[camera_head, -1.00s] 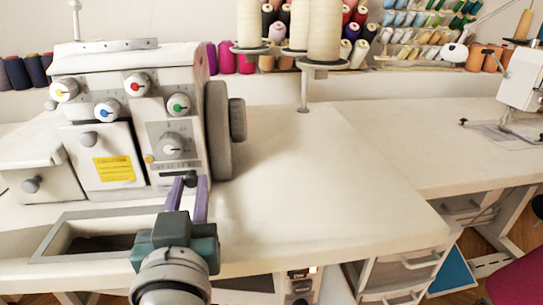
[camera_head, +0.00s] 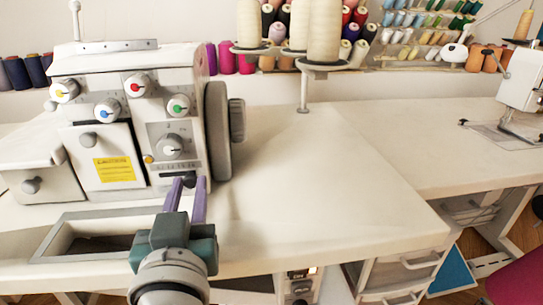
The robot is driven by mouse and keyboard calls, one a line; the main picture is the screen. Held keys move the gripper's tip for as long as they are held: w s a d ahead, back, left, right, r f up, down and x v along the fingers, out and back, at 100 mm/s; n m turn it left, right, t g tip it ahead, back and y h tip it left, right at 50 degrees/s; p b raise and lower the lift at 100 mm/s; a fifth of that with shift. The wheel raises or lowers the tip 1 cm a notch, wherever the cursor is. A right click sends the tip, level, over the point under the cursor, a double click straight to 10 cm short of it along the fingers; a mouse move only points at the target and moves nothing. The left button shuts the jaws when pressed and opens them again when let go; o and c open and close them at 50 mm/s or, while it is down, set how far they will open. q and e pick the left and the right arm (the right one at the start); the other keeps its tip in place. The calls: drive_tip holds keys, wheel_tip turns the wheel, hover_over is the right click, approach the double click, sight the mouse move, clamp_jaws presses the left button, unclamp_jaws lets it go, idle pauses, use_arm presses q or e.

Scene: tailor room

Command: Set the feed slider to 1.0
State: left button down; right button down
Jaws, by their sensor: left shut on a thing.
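The serger (camera_head: 140,75), a white machine with coloured dials, stands at the left of the table. The feed slider (camera_head: 188,180) is a small dark knob low on its front, at the right, below a scale strip with a dark slot (camera_head: 176,166). My left gripper (camera_head: 187,182) reaches up from below with its two purple fingers on either side of the knob, and it is shut on it. The scale's marks are too small to read. The fingers hide part of the machine's lower front. My right gripper is not in view.
A recessed frame (camera_head: 60,230) lies in the table in front of the serger. The white tabletop (camera_head: 310,190) to the right is clear. The handwheel (camera_head: 218,130) is on the serger's right side. Thread cones (camera_head: 325,30) stand behind, and another sewing machine (camera_head: 522,80) is at the far right.

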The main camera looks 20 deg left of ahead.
sight(171, 174)
use_arm(q)
drive_tip(key=shift+s+a+r+p, duration=0.1)
drive_tip(key=shift+s+a+p, duration=0.25)
drive_tip(key=shift+a, duration=0.2)
drive_tip(key=shift+s+a+r+p, duration=0.1)
drive_tip(key=shift+s+a+p, duration=0.25)
drive_tip(key=shift+a, duration=0.15)
drive_tip(key=shift+s+a+f, duration=0.1)
drive_tip(key=shift+a+f, duration=0.05)
drive_tip(key=shift+a, duration=0.1)
drive_tip(key=c, duration=0.7)
unclamp_jaws()
drive_tip(key=shift+d, duration=0.1)
drive_tip(key=v, duration=1)
drive_tip(key=shift+p, duration=0.35)
drive_tip(key=shift+f, duration=0.1)
